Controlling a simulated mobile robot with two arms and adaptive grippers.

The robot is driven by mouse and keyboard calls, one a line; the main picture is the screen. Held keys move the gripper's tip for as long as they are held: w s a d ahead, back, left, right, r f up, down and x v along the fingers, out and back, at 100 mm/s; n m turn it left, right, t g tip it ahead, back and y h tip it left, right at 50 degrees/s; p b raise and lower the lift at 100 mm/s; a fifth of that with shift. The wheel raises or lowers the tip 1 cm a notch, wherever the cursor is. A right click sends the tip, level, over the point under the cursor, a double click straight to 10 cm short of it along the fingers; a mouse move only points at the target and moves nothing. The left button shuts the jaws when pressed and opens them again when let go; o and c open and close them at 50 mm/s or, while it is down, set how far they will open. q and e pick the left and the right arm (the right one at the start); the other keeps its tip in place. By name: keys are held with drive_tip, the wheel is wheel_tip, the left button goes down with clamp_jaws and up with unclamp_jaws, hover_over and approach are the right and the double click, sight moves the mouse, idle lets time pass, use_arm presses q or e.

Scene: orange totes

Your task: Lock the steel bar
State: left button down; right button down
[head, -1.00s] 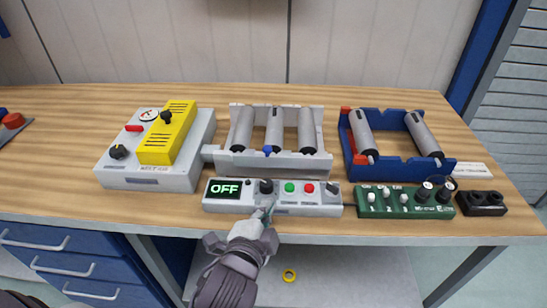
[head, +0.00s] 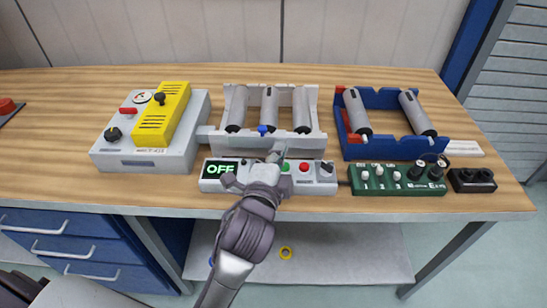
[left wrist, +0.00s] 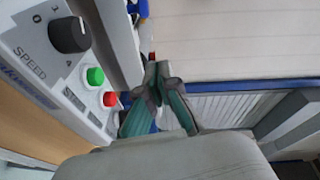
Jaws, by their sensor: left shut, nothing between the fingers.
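A white rack (head: 228,139) stands at the middle of the bench and holds several grey metal cylinders (head: 268,108). I cannot tell which part is the steel bar. A small blue knob (head: 263,129) sits at the rack's front. My left gripper (head: 279,150) is shut and empty, over the back edge of the control box, just right of and in front of the blue knob. Its fingertips also show together in the left wrist view (left wrist: 156,78). My right gripper is not seen.
A grey box (head: 110,155) with a yellow block (head: 163,120) stands left. A blue rack (head: 382,153) with cylinders and a green panel (head: 400,188) stand right. The green button (left wrist: 95,76) and red button (left wrist: 110,99) lie close to the gripper. The bench's front-left is clear.

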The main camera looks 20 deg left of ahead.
sight(251, 135)
use_arm(q)
drive_tip(key=w, duration=0.4)
drive_tip(key=shift+a, duration=0.1)
drive_tip(key=a, duration=0.2)
drive_tip(key=w+a+f+p, duration=0.1)
drive_tip(key=shift+a, duration=0.45)
drive_tip(key=shift+f, duration=0.1)
drive_tip(key=a+p, duration=0.1)
drive_tip(key=s+a+p, duration=0.1)
drive_tip(key=a, duration=0.1)
drive_tip(key=shift+a, duration=0.15)
drive_tip(key=shift+s+a, duration=0.1)
drive_tip(key=shift+a, duration=0.2)
drive_tip(key=shift+d, duration=0.1)
